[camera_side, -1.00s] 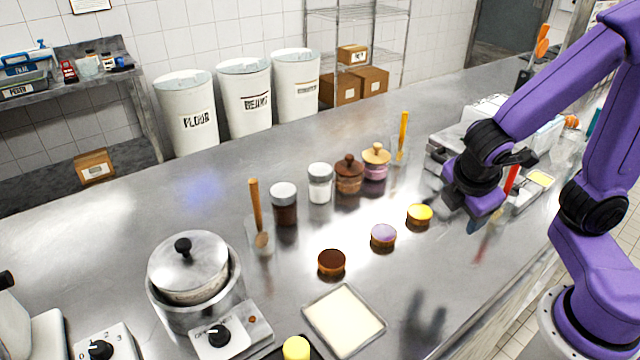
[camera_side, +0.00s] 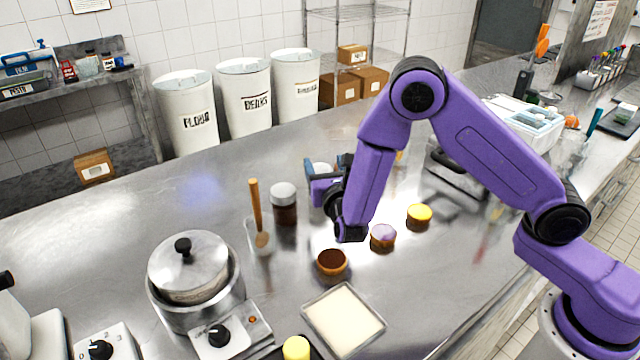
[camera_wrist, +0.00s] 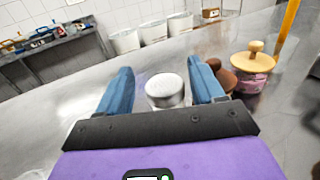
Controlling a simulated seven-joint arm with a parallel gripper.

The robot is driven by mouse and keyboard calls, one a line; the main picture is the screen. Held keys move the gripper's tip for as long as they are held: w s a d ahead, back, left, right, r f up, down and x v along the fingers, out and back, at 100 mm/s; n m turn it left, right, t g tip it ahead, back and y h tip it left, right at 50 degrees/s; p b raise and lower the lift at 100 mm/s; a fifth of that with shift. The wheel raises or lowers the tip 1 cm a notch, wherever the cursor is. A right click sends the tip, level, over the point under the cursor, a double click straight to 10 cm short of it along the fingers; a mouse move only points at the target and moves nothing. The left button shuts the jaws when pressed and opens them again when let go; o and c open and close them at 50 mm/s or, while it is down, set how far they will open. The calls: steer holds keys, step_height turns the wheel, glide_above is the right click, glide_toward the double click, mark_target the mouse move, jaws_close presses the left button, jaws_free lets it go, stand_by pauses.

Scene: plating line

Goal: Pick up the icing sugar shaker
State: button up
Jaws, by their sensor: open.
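The icing sugar shaker, with its round silver lid (camera_side: 320,169), stands on the steel counter, mostly hidden by my gripper in the side view. In the wrist view its lid (camera_wrist: 165,88) shows between the two blue fingers, nearer the right one. My gripper (camera_wrist: 160,70) is open, with one finger on either side of the shaker. I cannot tell whether either finger touches it. In the side view my gripper (camera_side: 325,172) is low over the counter, at the shaker. A similar shaker with dark contents (camera_side: 284,208) stands to its left.
A brown lidded jar (camera_wrist: 222,76) and a pink jar with a wooden lid (camera_wrist: 252,78) stand close on the right. Brown (camera_side: 332,263), lilac (camera_side: 383,236) and yellow-topped (camera_side: 419,215) cakes stand in front. A glass with a wooden spoon (camera_side: 258,225) is left.

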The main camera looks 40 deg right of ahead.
steer(key=shift+a+f, duration=0.1)
steer(key=shift+f, duration=1.4)
step_height(320, 180, down, 4)
steer(key=shift+f, duration=0.2)
steer(key=shift+x, duration=1.25)
steer(key=shift+w+r, duration=0.2)
steer(key=shift+w, duration=0.1)
steer(key=c, duration=0.8)
